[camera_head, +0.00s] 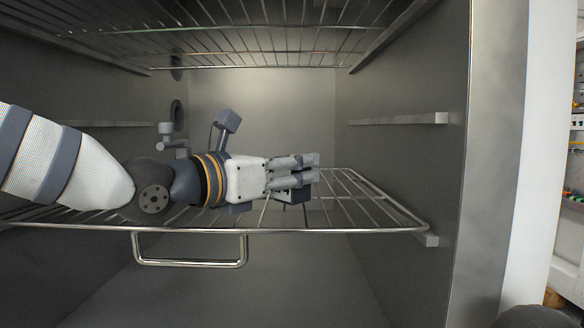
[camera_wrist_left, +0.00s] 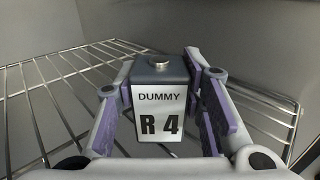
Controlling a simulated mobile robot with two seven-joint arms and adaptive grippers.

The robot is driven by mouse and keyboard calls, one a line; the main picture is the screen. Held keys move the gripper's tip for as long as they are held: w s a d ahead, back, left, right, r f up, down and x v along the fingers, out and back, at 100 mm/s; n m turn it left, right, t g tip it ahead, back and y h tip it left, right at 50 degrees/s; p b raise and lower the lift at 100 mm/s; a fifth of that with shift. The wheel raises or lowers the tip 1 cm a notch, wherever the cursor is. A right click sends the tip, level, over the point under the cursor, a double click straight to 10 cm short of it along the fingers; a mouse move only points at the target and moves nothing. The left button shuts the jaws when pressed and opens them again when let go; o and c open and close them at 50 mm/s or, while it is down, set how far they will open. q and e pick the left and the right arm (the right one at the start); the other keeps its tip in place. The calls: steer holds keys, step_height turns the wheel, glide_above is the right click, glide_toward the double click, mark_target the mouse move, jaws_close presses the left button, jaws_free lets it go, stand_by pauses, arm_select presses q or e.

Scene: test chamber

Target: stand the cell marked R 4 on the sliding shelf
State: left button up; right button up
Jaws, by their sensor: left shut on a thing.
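The cell marked R 4 (camera_wrist_left: 160,112) is a grey block with a white label reading DUMMY R 4 and a round metal terminal on top. My left gripper (camera_wrist_left: 170,110) is shut on it, with purple pads on both sides, and the cell looks upright. In the head view my left gripper (camera_head: 312,172) reaches in over the sliding shelf (camera_head: 385,205), and the cell (camera_head: 292,195) is mostly hidden by the fingers. The shelf is a wire rack with a front handle. I cannot tell whether the cell's base touches the wires. My right gripper is not in view.
The shelf is inside a metal chamber with close side walls (camera_head: 400,90). A second wire rack (camera_head: 250,45) is above my arm. A short side rail (camera_head: 400,119) runs along the right wall. Bare shelf wires show right of the gripper.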

arm_select(q)
steer(key=o, duration=1.3)
steer(key=shift+f, duration=0.2)
steer(key=shift+r, duration=0.2)
steer(key=shift+s+a, duration=0.25)
steer(key=shift+a, duration=0.05)
steer(key=v, duration=1.1)
steer(key=shift+s, duration=0.15)
